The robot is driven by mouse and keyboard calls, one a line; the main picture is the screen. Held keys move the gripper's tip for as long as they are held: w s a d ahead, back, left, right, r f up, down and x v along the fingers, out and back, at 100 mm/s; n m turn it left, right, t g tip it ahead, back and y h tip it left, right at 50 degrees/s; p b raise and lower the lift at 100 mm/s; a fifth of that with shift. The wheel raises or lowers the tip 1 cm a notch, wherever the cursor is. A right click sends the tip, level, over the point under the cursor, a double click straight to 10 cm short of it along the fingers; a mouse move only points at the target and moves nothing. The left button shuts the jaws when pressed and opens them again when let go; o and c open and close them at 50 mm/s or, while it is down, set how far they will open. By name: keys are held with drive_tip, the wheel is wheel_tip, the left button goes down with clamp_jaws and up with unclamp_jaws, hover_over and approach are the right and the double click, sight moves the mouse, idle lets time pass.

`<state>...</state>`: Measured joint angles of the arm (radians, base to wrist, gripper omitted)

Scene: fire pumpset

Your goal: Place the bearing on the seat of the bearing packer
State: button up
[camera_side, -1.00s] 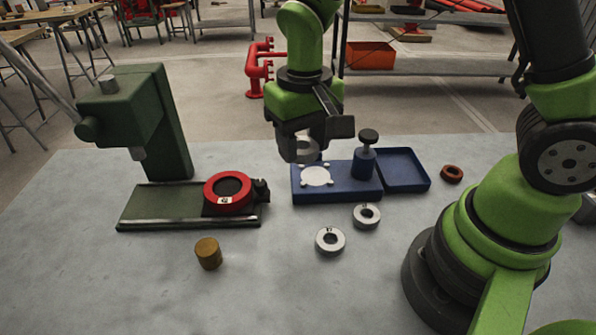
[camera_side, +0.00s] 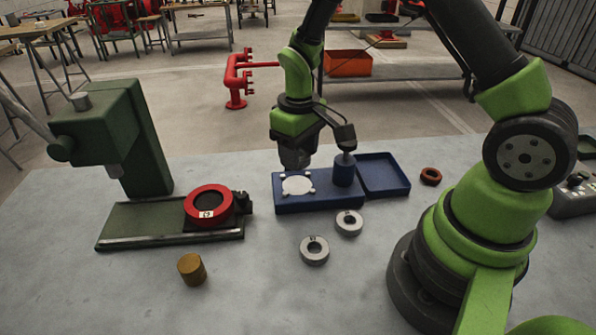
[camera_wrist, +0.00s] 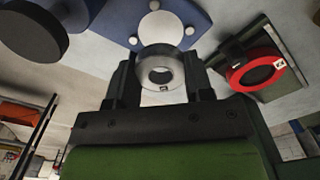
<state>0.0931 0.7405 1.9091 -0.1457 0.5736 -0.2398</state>
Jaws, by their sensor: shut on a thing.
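The bearing packer is a blue base (camera_side: 320,204) with a round white seat (camera_side: 297,186) ringed by small white pegs. The seat also shows at the top of the wrist view (camera_wrist: 160,30). My gripper (camera_side: 295,163) is above and behind the seat in the side view, pointing down. It is shut on a silver ring bearing (camera_wrist: 160,56), seen between the two fingers in the wrist view. The bearing appears apart from the seat. In the side view I cannot make out the bearing.
Two grey rings (camera_side: 314,250) (camera_side: 348,223), a brown ring (camera_side: 431,176) and a brass cylinder (camera_side: 191,269) lie around.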

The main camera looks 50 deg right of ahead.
drive_tip(key=shift+f, duration=2.3)
drive_tip(key=shift+f, duration=0.6)
drive_tip(key=o, duration=1)
drive_tip(key=shift+o, duration=0.2)
wheel_tip(320, 180, up, 13)
wheel_tip(320, 180, up, 10)
drive_tip(key=m+t, duration=0.2)
drive_tip(key=t, duration=0.1)
hover_over(299, 186)
drive_tip(key=s+a, duration=0.3)
drive_tip(key=s, duration=0.2)
drive_tip(key=s+a+r+m+t+y, duration=0.2)
drive_tip(key=s+r+t, duration=0.2)
drive_tip(key=s, duration=0.7)
drive_tip(key=shift+s+a+r, duration=0.15)
drive_tip(key=shift+a+r, duration=0.2)
drive_tip(key=shift+r, duration=0.05)
